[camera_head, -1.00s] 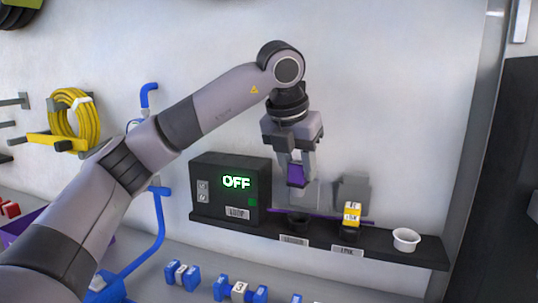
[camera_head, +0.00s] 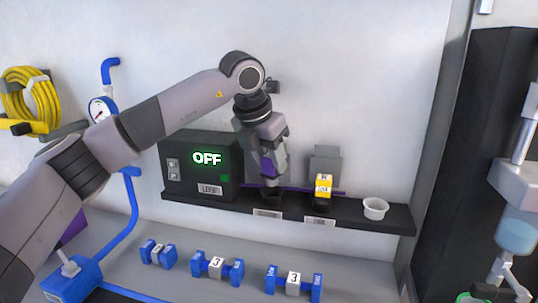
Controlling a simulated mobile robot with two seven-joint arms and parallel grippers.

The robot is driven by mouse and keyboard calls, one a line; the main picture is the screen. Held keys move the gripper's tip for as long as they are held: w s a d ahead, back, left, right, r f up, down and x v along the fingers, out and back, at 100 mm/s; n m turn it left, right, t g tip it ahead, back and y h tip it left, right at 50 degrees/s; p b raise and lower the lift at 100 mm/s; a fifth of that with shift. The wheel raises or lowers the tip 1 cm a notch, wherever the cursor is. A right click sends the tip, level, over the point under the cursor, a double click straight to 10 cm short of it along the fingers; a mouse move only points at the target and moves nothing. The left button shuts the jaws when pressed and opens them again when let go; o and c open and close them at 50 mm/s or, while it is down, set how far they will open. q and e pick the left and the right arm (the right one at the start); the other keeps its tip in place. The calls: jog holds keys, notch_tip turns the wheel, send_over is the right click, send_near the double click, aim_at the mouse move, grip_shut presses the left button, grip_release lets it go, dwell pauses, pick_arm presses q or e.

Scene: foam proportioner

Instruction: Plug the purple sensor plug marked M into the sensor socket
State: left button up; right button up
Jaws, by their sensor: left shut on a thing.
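My left gripper (camera_head: 266,168) is shut on the purple sensor plug (camera_head: 268,168), above the dark shelf. Little of the plug shows between the fingers, and I cannot read its M mark. Directly below is a small black round socket (camera_head: 270,193) on the shelf, with a label on the shelf's front edge below it. The plug's lower end is very close to the socket; I cannot tell whether they touch. I do not make out my right gripper.
A black box (camera_head: 206,173) reading OFF stands left of the socket. A yellow-and-white plug (camera_head: 323,186) and a white cup (camera_head: 375,208) are to its right. Blue couplings (camera_head: 217,266) line the counter below. A dark cabinet (camera_head: 485,120) stands at the right.

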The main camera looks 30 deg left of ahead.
aim_at(267, 165)
pick_arm(q)
jog(key=shift+f+b, duration=0.6)
jog(key=shift+f, duration=0.6)
jog(key=shift+f+b, duration=0.4)
jog(key=shift+f, duration=0.25)
dwell(0.6)
jog(key=o, duration=0.8)
jog(key=shift+o, duration=0.2)
jog(key=shift+r, duration=0.1)
jog(key=p+v, duration=0.5)
jog(key=v, duration=0.6)
